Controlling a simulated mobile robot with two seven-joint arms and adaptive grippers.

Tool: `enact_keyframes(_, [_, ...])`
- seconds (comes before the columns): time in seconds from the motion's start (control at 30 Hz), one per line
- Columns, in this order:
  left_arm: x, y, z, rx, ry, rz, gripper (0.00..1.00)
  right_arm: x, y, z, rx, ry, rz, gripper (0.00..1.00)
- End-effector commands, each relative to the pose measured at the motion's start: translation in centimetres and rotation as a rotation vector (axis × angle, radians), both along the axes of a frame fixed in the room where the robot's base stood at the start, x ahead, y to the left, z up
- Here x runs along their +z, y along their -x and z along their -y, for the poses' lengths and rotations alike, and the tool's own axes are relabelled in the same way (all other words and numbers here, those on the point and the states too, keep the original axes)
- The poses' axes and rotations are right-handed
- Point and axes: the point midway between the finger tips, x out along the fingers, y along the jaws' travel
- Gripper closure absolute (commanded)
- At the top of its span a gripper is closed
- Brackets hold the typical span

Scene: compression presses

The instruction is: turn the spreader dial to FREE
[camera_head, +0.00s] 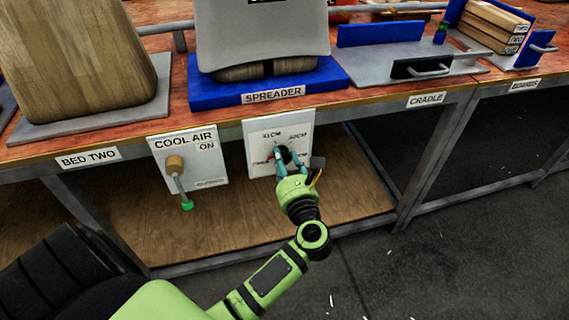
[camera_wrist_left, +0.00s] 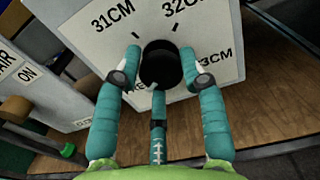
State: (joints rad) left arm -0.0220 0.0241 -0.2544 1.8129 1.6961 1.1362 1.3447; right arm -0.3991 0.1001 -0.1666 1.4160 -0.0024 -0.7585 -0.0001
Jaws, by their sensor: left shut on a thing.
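The spreader dial is a black round knob (camera_wrist_left: 160,66) on a white panel (camera_head: 261,134) below the SPREADER label (camera_head: 273,95). In the left wrist view the panel shows marks 31CM, 32CM and one ending in 3CM; lettering at lower left is partly hidden by a finger. My left gripper (camera_head: 286,157) is shut on the dial, with its teal fingers around the knob; the fingers also show in the left wrist view (camera_wrist_left: 161,80). The dial's pointer is hard to make out. My right gripper is not in view.
Left of the dial panel is a COOL AIR panel (camera_head: 205,170) with a lever. The bench edge (camera_head: 340,107) runs just above. On top sit the blue spreader base (camera_head: 215,97) and a grey cradle plate (camera_head: 440,72).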

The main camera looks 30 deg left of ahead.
Motion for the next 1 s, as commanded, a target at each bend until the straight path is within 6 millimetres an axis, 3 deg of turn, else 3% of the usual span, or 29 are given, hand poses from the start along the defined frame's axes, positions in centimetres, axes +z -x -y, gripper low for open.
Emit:
enact_keyframes(0.2, [0.9,-0.2,-0.1,-0.003,-0.010,0.016,0.92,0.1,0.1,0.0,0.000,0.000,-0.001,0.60])
enact_keyframes(0.23, [0.9,-0.2,-0.1,-0.003,-0.010,0.016,0.55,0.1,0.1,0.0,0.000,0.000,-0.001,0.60])
enact_keyframes(0.3, [0.9,-0.2,-0.1,-0.003,-0.010,0.016,0.36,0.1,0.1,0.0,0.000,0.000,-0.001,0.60])
enact_keyframes(0.67, [0.4,0.1,0.2,-0.002,-0.003,0.007,0.36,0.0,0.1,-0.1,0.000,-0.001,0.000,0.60])
enact_keyframes(1.0, [0.3,4.0,4.8,-0.002,0.000,0.005,0.36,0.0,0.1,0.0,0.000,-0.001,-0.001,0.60])
